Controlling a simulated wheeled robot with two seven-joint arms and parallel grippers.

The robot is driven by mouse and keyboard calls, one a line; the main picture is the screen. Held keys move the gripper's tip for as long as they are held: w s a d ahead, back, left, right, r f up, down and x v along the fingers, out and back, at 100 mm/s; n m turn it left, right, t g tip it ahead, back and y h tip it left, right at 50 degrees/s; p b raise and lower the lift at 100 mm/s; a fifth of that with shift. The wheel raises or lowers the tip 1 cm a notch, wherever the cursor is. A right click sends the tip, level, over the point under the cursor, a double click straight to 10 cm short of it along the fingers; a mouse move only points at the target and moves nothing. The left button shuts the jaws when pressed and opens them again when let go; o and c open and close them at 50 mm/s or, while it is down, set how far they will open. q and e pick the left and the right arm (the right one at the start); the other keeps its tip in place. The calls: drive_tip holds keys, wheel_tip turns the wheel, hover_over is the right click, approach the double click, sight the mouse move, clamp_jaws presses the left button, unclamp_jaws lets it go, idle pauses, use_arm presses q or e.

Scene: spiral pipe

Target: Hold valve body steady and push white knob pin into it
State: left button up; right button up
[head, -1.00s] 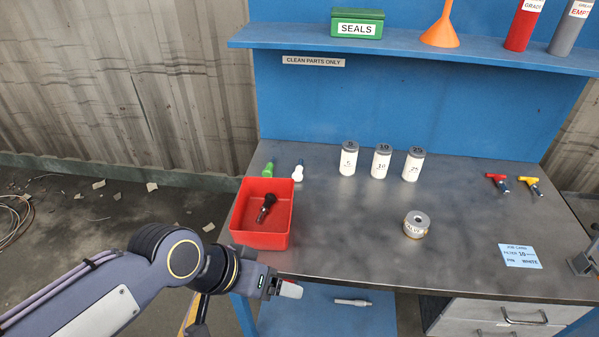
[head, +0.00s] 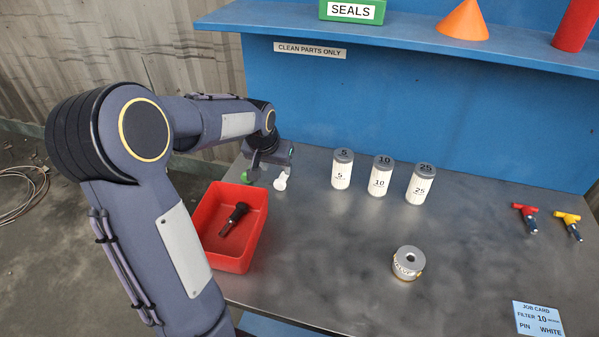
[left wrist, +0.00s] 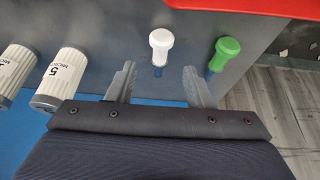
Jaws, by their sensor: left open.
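The white knob pin (head: 281,181) lies on the bench at the back left, right of the green knob pin (head: 247,176). In the left wrist view the white knob pin (left wrist: 160,44) shows between and beyond the two fingers, with the green knob pin (left wrist: 226,52) to its right. My left gripper (head: 268,180) is open and empty by these pins; in the wrist view its fingers (left wrist: 160,82) are spread. The valve body (head: 408,263), a grey ring-shaped piece with a central hole, stands on the bench right of centre. My right gripper is not in view.
A red bin (head: 262,225) with a black-handled pin (head: 234,218) stands at the left. Filter cylinders marked 5 (head: 342,168), 10 (head: 381,176) and 25 (head: 420,184) stand behind the valve body. Red (head: 525,217) and yellow (head: 569,224) pins lie right. A job card (head: 538,319) reads pin white.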

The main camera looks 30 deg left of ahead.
sight(282, 177)
use_arm(q)
drive_tip(key=shift+w+a+f, duration=0.45)
drive_tip(key=shift+w+f, duration=0.3)
drive_tip(key=p+x, duration=0.1)
drive_tip(key=x, duration=0.6)
drive_tip(key=shift+w+d+r, duration=0.1)
drive_tip(key=shift+w+d, duration=0.05)
drive_tip(key=shift+c, duration=0.4)
clamp_jaws()
